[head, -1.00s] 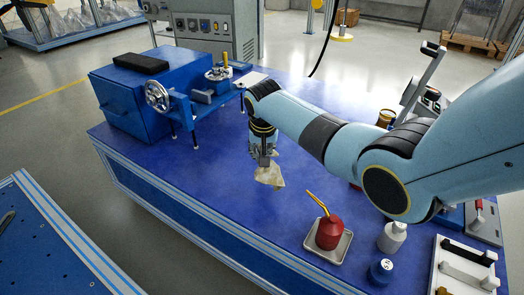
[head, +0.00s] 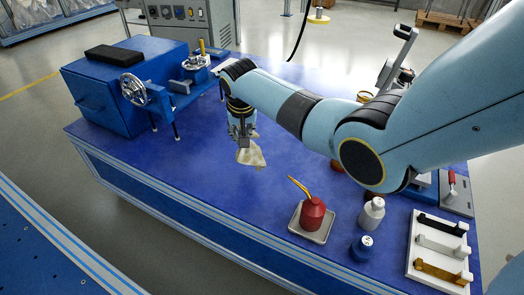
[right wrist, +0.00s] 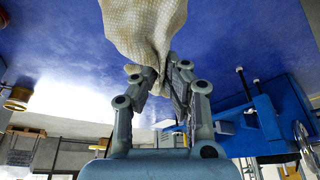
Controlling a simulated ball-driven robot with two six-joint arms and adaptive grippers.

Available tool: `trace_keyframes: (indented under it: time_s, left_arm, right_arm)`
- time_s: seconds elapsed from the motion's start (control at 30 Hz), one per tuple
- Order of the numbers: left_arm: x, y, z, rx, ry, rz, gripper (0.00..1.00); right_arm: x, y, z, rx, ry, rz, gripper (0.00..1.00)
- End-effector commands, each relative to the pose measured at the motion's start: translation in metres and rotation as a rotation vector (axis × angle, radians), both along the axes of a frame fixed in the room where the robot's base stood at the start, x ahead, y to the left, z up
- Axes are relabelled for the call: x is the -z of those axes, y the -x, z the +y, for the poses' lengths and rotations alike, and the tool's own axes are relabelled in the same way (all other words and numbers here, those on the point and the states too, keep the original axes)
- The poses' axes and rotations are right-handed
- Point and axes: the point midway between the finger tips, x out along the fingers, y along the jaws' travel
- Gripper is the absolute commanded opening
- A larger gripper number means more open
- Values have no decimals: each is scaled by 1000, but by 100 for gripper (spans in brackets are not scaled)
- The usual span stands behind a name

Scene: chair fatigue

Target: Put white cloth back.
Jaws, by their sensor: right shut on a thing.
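The white cloth (head: 251,155) hangs from my right gripper (head: 241,136) above the blue table (head: 180,180). In the right wrist view the cloth (right wrist: 143,30) shows as a bunched, cream-white textured fabric. There the fingers of my right gripper (right wrist: 160,85) are shut on its gathered part, and the rest spreads away from the fingertips. Whether the cloth's lower edge touches the table I cannot tell. My left gripper is not in view.
A red oil can (head: 312,214) stands in a metal tray (head: 298,229). Beside it are a white bottle (head: 372,213), a blue container (head: 362,249) and a white rack (head: 415,262). A blue machine with a handwheel (head: 133,90) stands at the left. The table's front middle is clear.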

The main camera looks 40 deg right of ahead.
Motion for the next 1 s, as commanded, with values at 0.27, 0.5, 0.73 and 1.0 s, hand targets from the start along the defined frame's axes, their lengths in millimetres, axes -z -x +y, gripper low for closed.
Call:
trace_keyframes:
  time_s: [0.27, 0.5, 0.73, 1.0]
  left_arm:
    - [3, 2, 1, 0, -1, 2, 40]
    - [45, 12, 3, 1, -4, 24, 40]
    - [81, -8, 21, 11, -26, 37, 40]
    - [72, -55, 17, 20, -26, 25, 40]
  right_arm:
    - [-8, -16, 7, 0, -2, -3, 0]
    - [0, -70, 33, -1, -2, 4, 0]
    - [26, -104, 49, -1, -1, 7, 0]
    - [30, -120, 55, -1, 1, 2, 0]
